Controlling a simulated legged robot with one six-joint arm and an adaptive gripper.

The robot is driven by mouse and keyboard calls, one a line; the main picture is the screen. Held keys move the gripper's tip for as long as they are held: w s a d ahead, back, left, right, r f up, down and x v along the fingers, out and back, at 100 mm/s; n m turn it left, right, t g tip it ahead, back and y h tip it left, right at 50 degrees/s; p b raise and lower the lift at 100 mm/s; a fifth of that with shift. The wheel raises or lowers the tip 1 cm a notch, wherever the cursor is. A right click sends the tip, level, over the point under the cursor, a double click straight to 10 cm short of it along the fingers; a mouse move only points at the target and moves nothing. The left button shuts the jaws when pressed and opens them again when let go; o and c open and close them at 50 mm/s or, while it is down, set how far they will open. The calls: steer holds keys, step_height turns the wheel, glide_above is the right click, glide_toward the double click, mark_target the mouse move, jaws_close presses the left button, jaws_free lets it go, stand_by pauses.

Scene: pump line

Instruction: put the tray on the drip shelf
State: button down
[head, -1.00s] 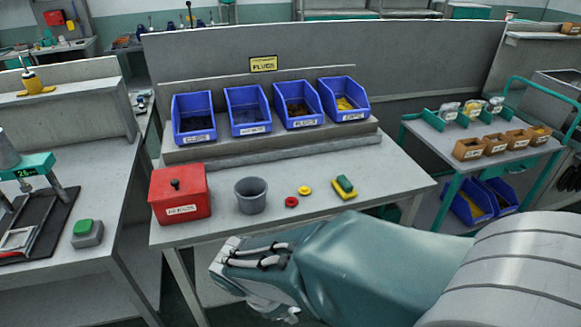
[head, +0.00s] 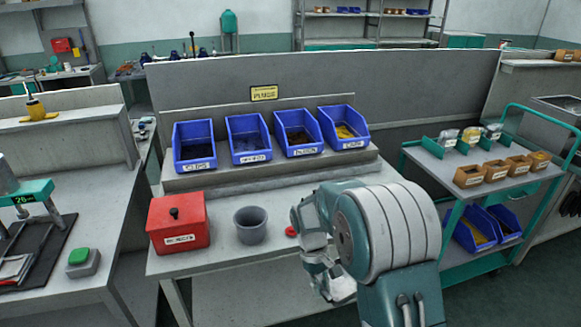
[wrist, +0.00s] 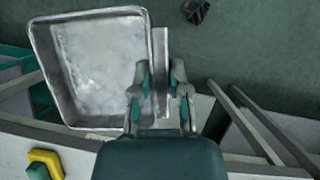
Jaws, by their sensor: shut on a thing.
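A shallow square metal tray (wrist: 95,65) with raised walls shows in the wrist view, with a worn, whitish inside. My gripper (wrist: 160,72) is shut on the tray's rim at the side by the narrow metal strip. The tray hangs over the floor beyond the workbench's edge, its open side facing the camera. I cannot make out for certain which surface is the drip shelf.
The workbench (head: 210,266) holds a red box (head: 179,222), a grey cup (head: 250,225), a red ring (head: 291,231) and several blue bins. A teal trolley (head: 485,165) stands at the right.

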steer(key=w+d+f+m+y, duration=0.2)
steer(key=w+d+f+m, duration=0.3)
steer(key=d, duration=0.3)
steer(key=shift+w+f+m+g, duration=0.2)
steer(key=shift+w+m+g, duration=0.1)
steer(key=shift+m, duration=0.3)
